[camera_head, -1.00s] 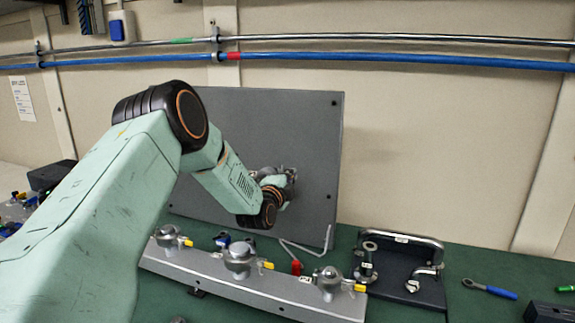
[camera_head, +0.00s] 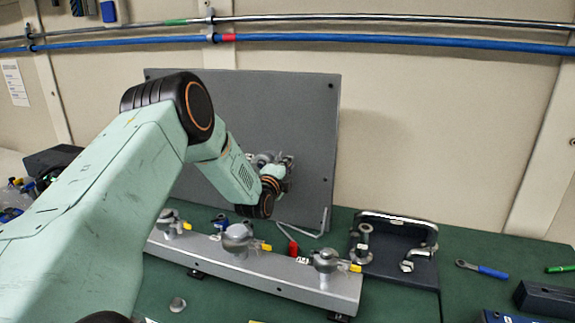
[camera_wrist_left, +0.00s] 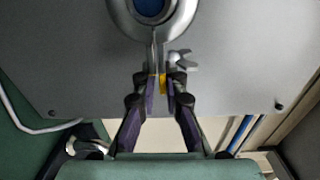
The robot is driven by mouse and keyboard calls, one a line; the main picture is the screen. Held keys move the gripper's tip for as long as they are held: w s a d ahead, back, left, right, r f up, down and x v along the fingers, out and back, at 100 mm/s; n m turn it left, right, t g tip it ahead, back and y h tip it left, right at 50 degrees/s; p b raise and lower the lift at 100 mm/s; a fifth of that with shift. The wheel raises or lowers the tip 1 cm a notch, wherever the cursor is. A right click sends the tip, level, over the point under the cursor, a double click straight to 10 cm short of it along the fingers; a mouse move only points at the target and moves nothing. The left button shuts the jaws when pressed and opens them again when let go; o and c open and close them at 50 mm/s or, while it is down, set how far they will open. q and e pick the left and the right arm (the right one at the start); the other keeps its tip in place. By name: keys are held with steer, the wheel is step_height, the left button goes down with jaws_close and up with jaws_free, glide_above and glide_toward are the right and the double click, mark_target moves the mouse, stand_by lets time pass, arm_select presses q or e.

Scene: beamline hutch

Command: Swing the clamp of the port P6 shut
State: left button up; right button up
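A grey upright panel (camera_head: 300,110) stands at the back of the bench. A metal port with a ring clamp (camera_head: 262,158) is on it, partly hidden by my left arm. In the left wrist view the clamp (camera_wrist_left: 122,18) rings a blue centre (camera_wrist_left: 150,6), and its two lugs lie almost together below. A wing nut (camera_wrist_left: 182,60) sticks out to the right of the lugs. My left gripper (camera_wrist_left: 160,84) has its fingers close in on both sides of the lugs and a yellow piece; it also shows in the head view (camera_head: 284,162). No port label is readable.
A grey rail (camera_head: 275,278) with several domed metal fittings and yellow tabs lies before the panel. A dark tray (camera_head: 390,265) with a handle stands right of it. A blue-handled wrench (camera_head: 483,269) lies farther right.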

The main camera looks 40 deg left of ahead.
arm_select(q)
steer(key=o, duration=0.3)
steer(key=v, duration=1.2)
steer(key=shift+a+r, duration=0.1)
stand_by(0.6)
